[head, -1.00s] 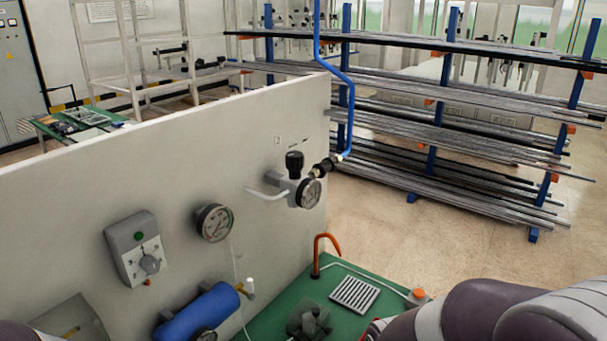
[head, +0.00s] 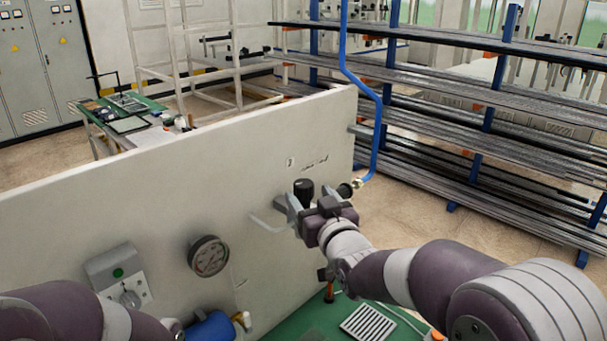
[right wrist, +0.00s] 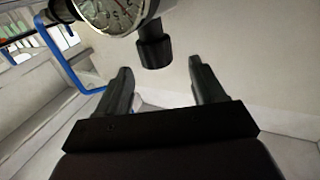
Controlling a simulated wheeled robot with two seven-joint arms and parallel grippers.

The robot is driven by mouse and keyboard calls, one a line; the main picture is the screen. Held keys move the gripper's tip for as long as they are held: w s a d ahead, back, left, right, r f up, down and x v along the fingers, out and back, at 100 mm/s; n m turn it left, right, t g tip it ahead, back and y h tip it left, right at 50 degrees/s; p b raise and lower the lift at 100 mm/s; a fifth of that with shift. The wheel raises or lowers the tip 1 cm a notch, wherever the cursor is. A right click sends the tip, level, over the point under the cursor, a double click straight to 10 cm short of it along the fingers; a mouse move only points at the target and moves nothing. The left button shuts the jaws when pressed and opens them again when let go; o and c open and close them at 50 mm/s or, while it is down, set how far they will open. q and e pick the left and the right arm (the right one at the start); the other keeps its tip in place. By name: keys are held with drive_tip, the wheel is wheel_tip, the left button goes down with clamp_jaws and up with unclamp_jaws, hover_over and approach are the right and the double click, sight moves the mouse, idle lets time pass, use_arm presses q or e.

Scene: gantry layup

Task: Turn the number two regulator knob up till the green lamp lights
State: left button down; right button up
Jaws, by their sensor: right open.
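The black regulator knob (head: 303,188) stands upright on a fitting on the pale panel, below a small printed label. In the right wrist view the knob (right wrist: 154,50) is just beyond and between the fingertips, apart from both. My right gripper (head: 308,207) is open and empty at the regulator; it also shows in the right wrist view (right wrist: 160,68). It hides the regulator's gauge in the head view, but part of the gauge (right wrist: 112,12) shows in the wrist view. A green lamp (head: 118,272) on a grey box looks dark green; I cannot tell if it is lit. My left gripper is out of view.
A blue pipe (head: 376,130) rises beside the regulator. A bent pale tube (head: 268,224) sticks out left of it. A round gauge (head: 208,256) is on the panel. Below are a green bench top (head: 310,335) and a blue cylinder (head: 212,328). Racks of bars stand behind.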

sight(306, 192)
drive_tip(key=x, duration=0.1)
drive_tip(key=p+x, duration=0.1)
drive_tip(key=x, duration=0.1)
drive_tip(key=d+x, duration=0.1)
drive_tip(key=x, duration=0.1)
drive_tip(key=shift+w+a+f+p, duration=0.1)
drive_tip(key=shift+w+f+p, duration=0.05)
drive_tip(key=shift+w+p, duration=0.2)
drive_tip(key=shift+s+a, duration=0.1)
drive_tip(key=shift+a, duration=0.3)
drive_tip(key=shift+w+d, duration=0.15)
drive_tip(key=shift+w, duration=0.05)
drive_tip(key=shift+c, duration=0.6)
drive_tip(key=c, duration=0.8)
drive_tip(key=shift+f+m+h+b, duration=0.2)
drive_tip(key=shift+m+h+b, duration=0.3)
drive_tip(key=shift+b, duration=0.45)
drive_tip(key=shift+r+m+t+h+b, duration=0.15)
drive_tip(key=shift+m+t+h+b, duration=0.15)
drive_tip(key=shift+h, duration=0.4)
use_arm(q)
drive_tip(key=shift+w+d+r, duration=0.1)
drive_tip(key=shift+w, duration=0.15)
